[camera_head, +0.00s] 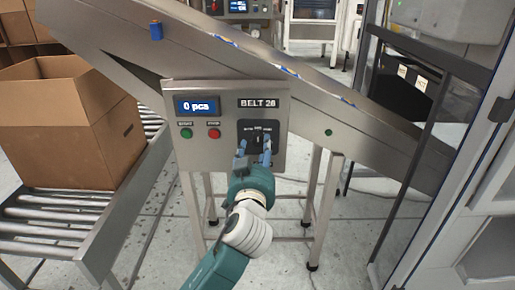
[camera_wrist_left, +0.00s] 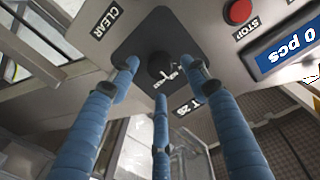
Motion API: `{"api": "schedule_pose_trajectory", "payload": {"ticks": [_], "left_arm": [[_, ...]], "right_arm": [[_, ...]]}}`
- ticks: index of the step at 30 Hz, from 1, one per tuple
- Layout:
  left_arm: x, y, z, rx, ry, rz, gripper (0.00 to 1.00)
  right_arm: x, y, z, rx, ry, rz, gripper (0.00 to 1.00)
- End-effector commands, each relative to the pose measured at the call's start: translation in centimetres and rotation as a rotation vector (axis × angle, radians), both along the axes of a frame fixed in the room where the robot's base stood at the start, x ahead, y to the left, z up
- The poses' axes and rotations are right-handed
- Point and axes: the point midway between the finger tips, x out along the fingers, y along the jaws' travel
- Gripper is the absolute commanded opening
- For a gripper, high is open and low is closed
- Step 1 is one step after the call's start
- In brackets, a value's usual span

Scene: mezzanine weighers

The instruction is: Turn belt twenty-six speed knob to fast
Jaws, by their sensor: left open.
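The BELT 26 control panel (camera_head: 225,97) is on a steel frame in the middle of the head view. Its black speed plate (camera_head: 245,126) has small white labels and carries a dark round knob (camera_wrist_left: 160,66), which shows clearly in the left wrist view. My left gripper (camera_head: 255,150) reaches up to the plate from below. In the left wrist view, the blue fingers of the left gripper (camera_wrist_left: 162,80) are open and spread around the knob; I cannot tell whether they touch it. The knob's pointer setting is too small to read. My right gripper is not in view.
The panel has a display (camera_head: 197,106) reading "0 pcs", a green button (camera_head: 187,133) and a red stop button (camera_head: 214,134) left of the plate. A sloping steel conveyor (camera_head: 300,90) runs behind. A cardboard box (camera_head: 75,140) stands on rollers (camera_head: 45,222) at left.

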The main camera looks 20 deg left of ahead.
Motion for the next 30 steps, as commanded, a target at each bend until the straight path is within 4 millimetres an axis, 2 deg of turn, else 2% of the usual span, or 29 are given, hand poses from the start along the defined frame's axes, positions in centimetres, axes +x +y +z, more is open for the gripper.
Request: {"api": "schedule_pose_trajectory", "payload": {"ticks": [6,14,15,21,22,30], "left_arm": [[1.8,0.4,0.0,0.000,0.000,0.000,0.47],[1.9,0.4,-0.1,-0.001,0.001,-0.001,0.47],[1.9,0.4,-0.1,-0.001,0.001,-0.001,0.45],[1.9,0.4,0.0,-0.001,0.000,-0.001,0.05],[1.9,0.4,0.0,-0.001,0.000,-0.001,0.02],[1.9,0.4,0.0,0.001,0.000,-0.001,0.02]], "right_arm": [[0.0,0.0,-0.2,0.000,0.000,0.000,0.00],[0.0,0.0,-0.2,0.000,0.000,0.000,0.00],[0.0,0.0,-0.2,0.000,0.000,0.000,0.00],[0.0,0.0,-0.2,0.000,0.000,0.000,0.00],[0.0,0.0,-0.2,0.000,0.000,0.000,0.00],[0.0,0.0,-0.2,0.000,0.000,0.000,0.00]]}}
